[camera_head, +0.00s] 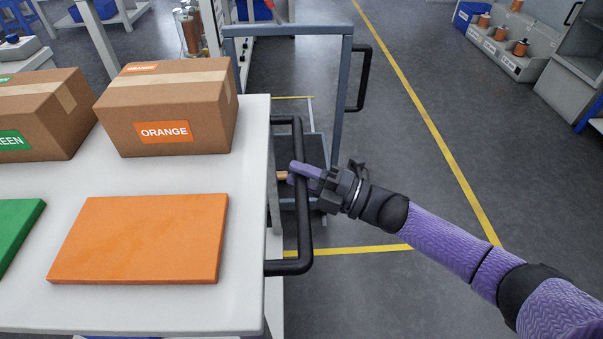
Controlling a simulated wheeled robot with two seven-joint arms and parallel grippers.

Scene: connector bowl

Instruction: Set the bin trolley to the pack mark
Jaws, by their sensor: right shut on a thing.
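A grey-framed trolley (343,105) with a low dark deck stands on the floor just beyond the right edge of the white table. A black handle sticks out from its right post. A second black U-shaped handle (303,235) stands beside the table's edge; I cannot tell whether it belongs to the trolley or the table. My right gripper (297,175), with purple fingers, is shut on this nearer handle. Yellow floor lines show in front of the trolley (350,250) and behind it; I cannot tell whether they are the pack mark. My left gripper is out of view.
The white table (150,310) carries an orange-labelled box (170,110), a green-labelled box (40,110), an orange panel (140,240) and a green panel (12,225). A long yellow line (430,125) crosses open floor to the right. Shelving with spools (510,45) stands far right.

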